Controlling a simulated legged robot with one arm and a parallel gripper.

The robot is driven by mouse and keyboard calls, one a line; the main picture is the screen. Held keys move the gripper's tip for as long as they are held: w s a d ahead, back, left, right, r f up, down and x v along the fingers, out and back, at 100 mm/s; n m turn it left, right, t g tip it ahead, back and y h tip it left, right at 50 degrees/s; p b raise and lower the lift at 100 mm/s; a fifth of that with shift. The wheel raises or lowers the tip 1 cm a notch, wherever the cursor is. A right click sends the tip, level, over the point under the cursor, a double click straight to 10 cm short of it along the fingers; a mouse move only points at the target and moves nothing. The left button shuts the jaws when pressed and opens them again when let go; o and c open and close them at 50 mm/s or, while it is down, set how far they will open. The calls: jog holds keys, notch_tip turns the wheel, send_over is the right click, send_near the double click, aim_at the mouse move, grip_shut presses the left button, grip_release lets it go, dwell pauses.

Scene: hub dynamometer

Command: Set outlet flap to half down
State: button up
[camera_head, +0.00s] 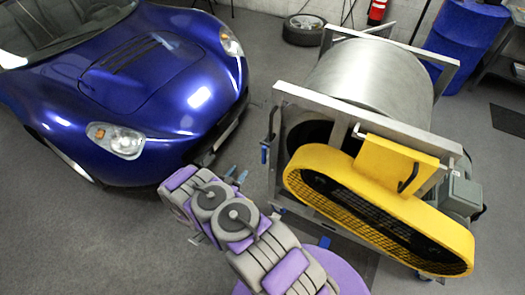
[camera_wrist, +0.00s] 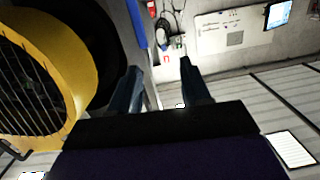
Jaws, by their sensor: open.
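The dynamometer has a silver drum (camera_head: 370,80) in a grey metal frame and a yellow guard (camera_head: 345,190) with black mesh. A yellow plate (camera_head: 395,158) with a black handle (camera_head: 408,178) sits tilted on top of the guard; I cannot tell whether this is the outlet flap. My gripper (camera_head: 237,173) is left of the machine, apart from it. In the wrist view my gripper (camera_wrist: 159,66) has its two dark fingers spread with nothing between them. The yellow guard (camera_wrist: 85,70) is close on the left there, beside a dark round opening (camera_wrist: 95,45).
A blue car (camera_head: 140,85) stands left of my arm. A black handle with a blue end (camera_head: 268,140) is on the frame's left side. A blue barrel (camera_head: 462,45), a tyre (camera_head: 303,30) and a red extinguisher (camera_head: 377,10) are behind. Floor is clear between car and machine.

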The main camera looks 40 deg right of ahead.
aim_at(263, 151)
jog(key=shift+h, duration=0.6)
jog(key=s+b+x, duration=0.1)
jog(key=x, duration=0.4)
jog(key=s+d+b+x, duration=0.1)
jog(key=b+x, duration=0.1)
jog(key=x, duration=0.4)
jog(key=s+f+b+x, duration=0.1)
jog(key=x, duration=0.5)
jog(key=shift+s+d, duration=0.2)
jog(key=shift+d, duration=0.05)
jog(key=shift+w+d, duration=0.15)
jog(key=shift+d, duration=0.1)
grip_shut()
